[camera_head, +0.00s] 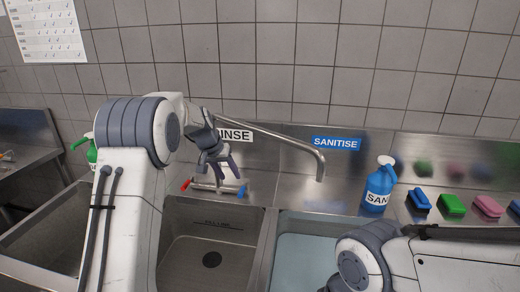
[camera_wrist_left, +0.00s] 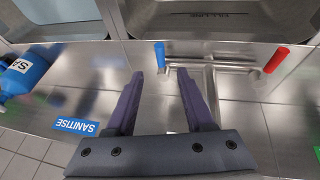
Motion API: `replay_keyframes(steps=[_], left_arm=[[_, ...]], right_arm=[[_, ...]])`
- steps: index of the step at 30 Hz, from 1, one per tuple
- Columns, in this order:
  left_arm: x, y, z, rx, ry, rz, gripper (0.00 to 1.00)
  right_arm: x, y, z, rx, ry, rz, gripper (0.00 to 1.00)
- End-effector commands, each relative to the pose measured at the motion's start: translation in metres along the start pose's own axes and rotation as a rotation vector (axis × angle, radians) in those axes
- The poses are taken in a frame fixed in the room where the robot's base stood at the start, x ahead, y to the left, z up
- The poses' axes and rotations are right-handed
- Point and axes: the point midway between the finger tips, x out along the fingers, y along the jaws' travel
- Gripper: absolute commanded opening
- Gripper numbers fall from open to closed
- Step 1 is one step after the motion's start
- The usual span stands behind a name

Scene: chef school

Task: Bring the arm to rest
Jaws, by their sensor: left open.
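My left gripper (camera_head: 219,172) hangs over the back of the rinse sink, in front of the steel tap. Its two fingers are apart with nothing between them. In the left wrist view my left gripper (camera_wrist_left: 160,82) also shows open and empty, above the tap base (camera_wrist_left: 212,68) with its blue and red handles. My right arm shows at the lower right of the head view, folded low; its gripper jaws cannot be made out.
The rinse sink (camera_head: 185,262) is empty. A sanitise sink (camera_head: 300,252) holds pale blue liquid. The tap spout (camera_head: 300,143) reaches right. A blue bottle (camera_head: 378,188) and several sponges, one green (camera_head: 451,206), stand on the right ledge. A green-topped bottle (camera_head: 91,155) is at left.

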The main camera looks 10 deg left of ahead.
Motion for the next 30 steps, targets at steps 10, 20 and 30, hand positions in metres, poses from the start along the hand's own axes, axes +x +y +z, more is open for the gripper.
replay_keyframes(steps=[10, 20, 30], left_arm=[[-0.040, 0.143, 0.101, 0.191, -0.141, 0.046, 0.53], [-0.106, 0.218, 0.318, 0.496, -0.334, 0.048, 0.53], [-0.126, 0.190, 0.417, 0.647, -0.409, 0.023, 0.53]], right_arm=[[0.000, 0.000, 0.000, 0.000, 0.000, 0.000, 0.50], [0.000, 0.000, 0.000, 0.000, 0.000, 0.000, 0.50], [0.000, 0.000, 0.000, 0.000, 0.000, 0.000, 0.50]])
